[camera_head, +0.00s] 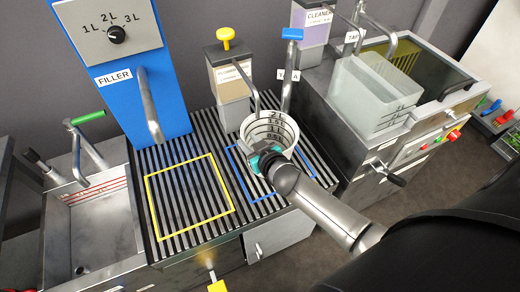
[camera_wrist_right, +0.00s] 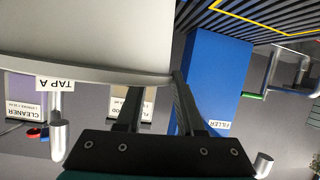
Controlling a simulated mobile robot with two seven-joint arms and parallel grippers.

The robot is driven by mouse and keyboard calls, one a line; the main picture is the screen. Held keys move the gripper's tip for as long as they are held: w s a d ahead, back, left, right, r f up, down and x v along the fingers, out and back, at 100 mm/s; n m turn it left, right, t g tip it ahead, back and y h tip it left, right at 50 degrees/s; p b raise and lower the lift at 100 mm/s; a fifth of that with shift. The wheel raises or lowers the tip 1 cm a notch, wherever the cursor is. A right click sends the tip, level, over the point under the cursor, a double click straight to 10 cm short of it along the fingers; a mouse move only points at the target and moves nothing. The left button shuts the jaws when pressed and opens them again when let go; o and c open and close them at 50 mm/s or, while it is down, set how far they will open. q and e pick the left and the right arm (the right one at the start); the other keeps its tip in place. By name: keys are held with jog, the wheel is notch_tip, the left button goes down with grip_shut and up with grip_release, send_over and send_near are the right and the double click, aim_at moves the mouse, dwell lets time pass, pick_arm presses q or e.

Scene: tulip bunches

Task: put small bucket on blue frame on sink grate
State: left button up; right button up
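The small bucket (camera_head: 283,125), white with dark measuring lines inside, is upright over the blue frame (camera_head: 238,175) on the sink grate (camera_head: 215,133). My right gripper (camera_head: 266,152) is at the bucket's near side, shut on its rim. In the right wrist view the bucket (camera_wrist_right: 85,30) fills the upper left, and the fingers (camera_wrist_right: 155,100) meet its rim. The bucket and my right arm hide much of the frame. I cannot tell whether the bucket's base touches the grate. My left gripper is not in view.
A yellow frame (camera_head: 150,205) marks the grate to the left, below the blue filler (camera_head: 125,85). Tap A (camera_head: 289,80) and a dispenser (camera_head: 230,75) stand behind the bucket. A sink basin (camera_head: 100,235) is at left; a translucent container (camera_head: 370,100) is at right.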

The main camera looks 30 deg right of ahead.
jog(key=p+v, duration=0.2)
jog(key=v, duration=0.8)
jog(key=shift+s+p, duration=0.25)
jog(key=shift+p, duration=0.05)
jog(key=shift+r, duration=0.1)
jog(key=s+f+g, duration=0.3)
jog(key=s+f, duration=0.4)
jog(key=f, duration=0.4)
jog(key=s+f+g, duration=0.3)
jog(key=s+f, duration=0.3)
jog(key=f, duration=0.6)
jog(key=s+a+f+g, duration=0.1)
jog(key=s+f+g, duration=0.2)
jog(key=s, duration=0.7)
jog(key=s+a+f+n+g, duration=0.1)
jog(key=s+f+g, duration=0.2)
jog(key=s+f, duration=0.4)
jog(key=s, duration=0.4)
jog(key=shift+a+f, duration=0.15)
jog(key=shift+a, duration=0.05)
